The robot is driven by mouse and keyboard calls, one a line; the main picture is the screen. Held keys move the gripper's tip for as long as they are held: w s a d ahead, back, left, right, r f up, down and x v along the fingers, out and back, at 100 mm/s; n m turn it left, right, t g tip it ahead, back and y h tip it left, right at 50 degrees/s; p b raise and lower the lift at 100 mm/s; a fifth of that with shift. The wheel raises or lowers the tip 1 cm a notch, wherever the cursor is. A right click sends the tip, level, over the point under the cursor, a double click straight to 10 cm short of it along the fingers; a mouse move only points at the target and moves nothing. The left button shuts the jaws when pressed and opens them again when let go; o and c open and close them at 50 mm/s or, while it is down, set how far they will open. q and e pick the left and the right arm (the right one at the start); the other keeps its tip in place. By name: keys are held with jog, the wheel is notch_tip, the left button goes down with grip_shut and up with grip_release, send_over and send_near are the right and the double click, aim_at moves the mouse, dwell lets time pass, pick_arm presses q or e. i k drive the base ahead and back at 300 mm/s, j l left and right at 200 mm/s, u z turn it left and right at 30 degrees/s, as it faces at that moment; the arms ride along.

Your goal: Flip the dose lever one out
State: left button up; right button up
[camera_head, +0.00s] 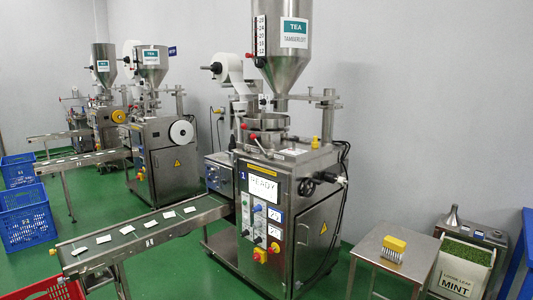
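The nearest tea packing machine (275,200) stands in the middle, with a steel hopper (285,65) marked TEA on top and a display (263,187) reading READY. A round dosing dish (267,122) sits under the hopper. Neither of my grippers is in view.
A conveyor (150,238) with several teabags runs to the lower left. A small table (385,247) with a yellow-handled brush (394,247) and a mint crate (462,268) stand at right. Blue crates (25,215) lie at left. Green floor is open between the machines.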

aim_at(253, 137)
jog(key=i+j, duration=0.15)
jog(key=i, duration=0.6)
jog(key=i+j+z, duration=0.3)
jog(key=i, duration=0.6)
jog(key=i+j+z, duration=0.25)
jog(key=i+j, duration=0.4)
jog(key=i, duration=0.2)
jog(key=i+j+z, duration=0.3)
jog(key=i+j, duration=0.45)
